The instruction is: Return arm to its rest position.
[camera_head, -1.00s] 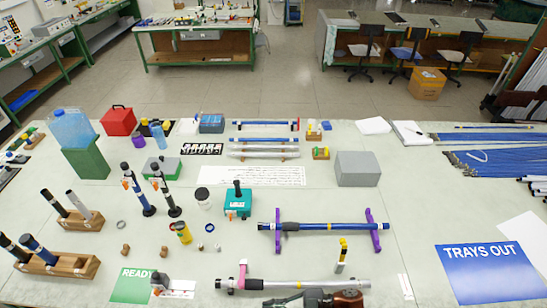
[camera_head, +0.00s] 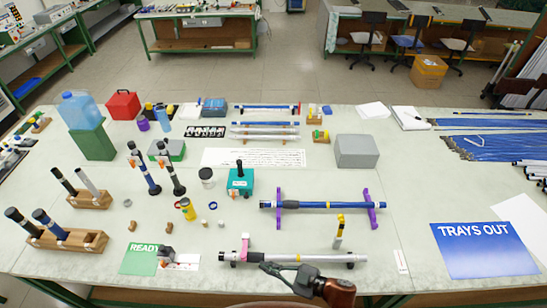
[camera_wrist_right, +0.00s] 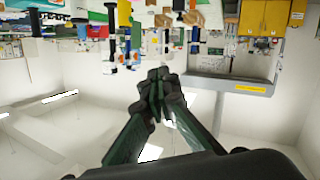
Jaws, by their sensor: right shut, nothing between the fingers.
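My right gripper (camera_head: 268,267) shows at the bottom middle of the head view, in front of the grey rod (camera_head: 290,257) near the table's front edge. Its dark fingers point left and are closed together with nothing between them. In the right wrist view the fingertips (camera_wrist_right: 160,88) meet, with no object held. That view looks upside down, with benches and cabinets along its top. Part of my right arm shows reddish brown behind the gripper. My left gripper is in neither view.
The grey rod lies on supports just beyond the gripper. A blue rod (camera_head: 325,205) rests on purple stands (camera_head: 372,212) behind it. A blue TRAYS OUT sheet (camera_head: 485,262) is to the right, a green READY sheet (camera_head: 138,260) to the left. The table's front edge (camera_head: 420,293) shows.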

